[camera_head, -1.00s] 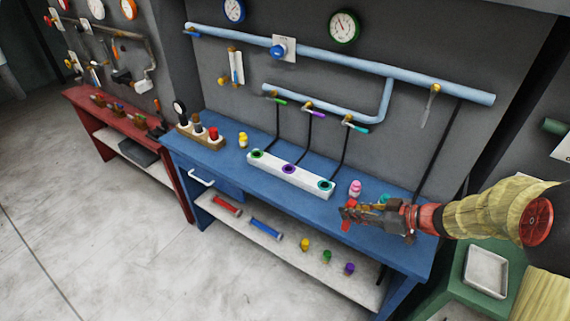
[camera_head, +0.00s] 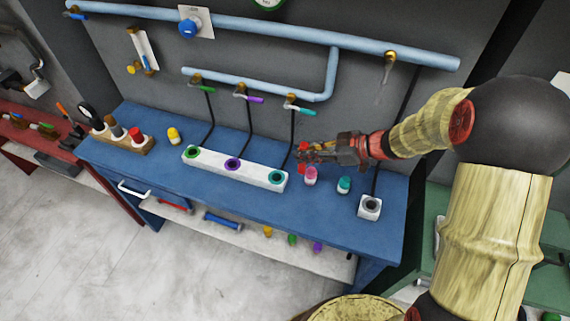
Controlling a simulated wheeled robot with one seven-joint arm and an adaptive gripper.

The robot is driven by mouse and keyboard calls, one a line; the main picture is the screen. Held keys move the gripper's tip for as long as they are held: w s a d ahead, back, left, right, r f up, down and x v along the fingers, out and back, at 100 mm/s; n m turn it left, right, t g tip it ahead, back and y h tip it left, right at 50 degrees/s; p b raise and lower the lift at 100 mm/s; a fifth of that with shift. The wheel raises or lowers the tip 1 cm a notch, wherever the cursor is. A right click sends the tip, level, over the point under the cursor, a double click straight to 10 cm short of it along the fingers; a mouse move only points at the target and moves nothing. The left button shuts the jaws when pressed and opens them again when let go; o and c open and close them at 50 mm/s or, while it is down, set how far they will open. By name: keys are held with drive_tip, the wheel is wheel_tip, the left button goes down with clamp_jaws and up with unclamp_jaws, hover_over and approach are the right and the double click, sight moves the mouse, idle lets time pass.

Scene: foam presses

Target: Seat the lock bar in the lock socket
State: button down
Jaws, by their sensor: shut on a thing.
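My gripper (camera_head: 306,156) is at the right of the blue bench, shut on a small red piece (camera_head: 302,170), seemingly the lock bar, which shows above and below the fingers. Much of the piece is hidden by the fingers. A white block with a dark opening (camera_head: 370,207), seemingly the lock socket, stands at the bench's right end. My gripper is up and to the left of this block, well apart from it. The inside of the opening is too small to make out.
A pink-capped bottle (camera_head: 311,176) stands just below my gripper in the picture, and a teal-capped one (camera_head: 344,185) to its right. A long white block (camera_head: 210,163) with three ringed holes lies left. Blue pipes (camera_head: 270,86) with hanging hoses run behind. The bench front (camera_head: 260,207) is clear.

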sight(303, 171)
wheel_tip(303, 171, down, 9)
drive_tip(key=b, duration=0.3)
drive_tip(key=shift+f, duration=0.15)
drive_tip(key=shift+f, duration=0.15)
drive_tip(key=c, duration=1.7)
unclamp_jaws()
